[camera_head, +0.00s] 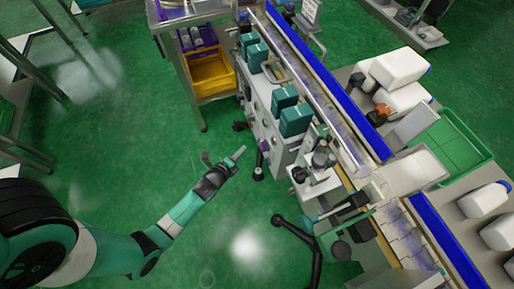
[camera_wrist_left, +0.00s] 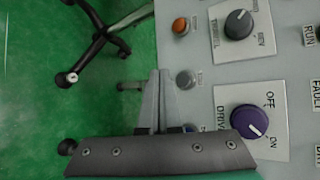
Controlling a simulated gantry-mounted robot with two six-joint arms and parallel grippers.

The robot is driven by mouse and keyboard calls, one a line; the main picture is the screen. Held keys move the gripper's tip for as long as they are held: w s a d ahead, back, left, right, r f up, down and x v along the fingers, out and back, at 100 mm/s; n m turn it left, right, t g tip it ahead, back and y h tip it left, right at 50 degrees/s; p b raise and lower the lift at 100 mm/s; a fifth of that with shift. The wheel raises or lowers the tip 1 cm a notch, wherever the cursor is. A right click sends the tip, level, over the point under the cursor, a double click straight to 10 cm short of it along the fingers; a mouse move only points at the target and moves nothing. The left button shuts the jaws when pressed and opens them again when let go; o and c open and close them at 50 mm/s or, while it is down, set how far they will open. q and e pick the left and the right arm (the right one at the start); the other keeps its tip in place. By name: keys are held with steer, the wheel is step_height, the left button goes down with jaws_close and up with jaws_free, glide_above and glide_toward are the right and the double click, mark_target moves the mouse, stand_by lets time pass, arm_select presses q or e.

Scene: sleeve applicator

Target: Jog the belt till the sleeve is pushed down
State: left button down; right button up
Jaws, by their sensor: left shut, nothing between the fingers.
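My left gripper (camera_head: 238,155) reaches in from the left in the head view, in front of the machine's grey control panel (camera_head: 258,108). In the left wrist view its two fingers (camera_wrist_left: 161,78) are together and empty, with tips beside a small grey button (camera_wrist_left: 186,79); I cannot tell whether they touch it. The panel also shows an orange button (camera_wrist_left: 180,26), a black knob (camera_wrist_left: 239,24) and a purple drive knob (camera_wrist_left: 249,121) marked OFF and ON. A blue button is partly hidden. The belt (camera_head: 310,75) runs along a blue rail (camera_head: 330,85). I cannot make out the sleeve.
A yellow bin (camera_head: 210,73) stands on a shelf left of the machine. Black-footed legs (camera_head: 300,235) stick out low over the green floor. White jugs (camera_head: 400,68) and a green tray (camera_head: 450,150) lie beyond the belt. The floor left of the panel is clear.

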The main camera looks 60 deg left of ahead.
arm_select(q)
steer(key=shift+w+d+b, duration=0.2)
steer(key=shift+w+b, duration=0.4)
steer(key=shift+w, duration=0.9)
arm_select(e)
steer(key=shift+f, duration=1.15)
arm_select(q)
steer(key=shift+w, duration=0.15)
arm_select(e)
steer(key=shift+f, duration=0.1)
arm_select(q)
steer(key=shift+w, duration=0.3)
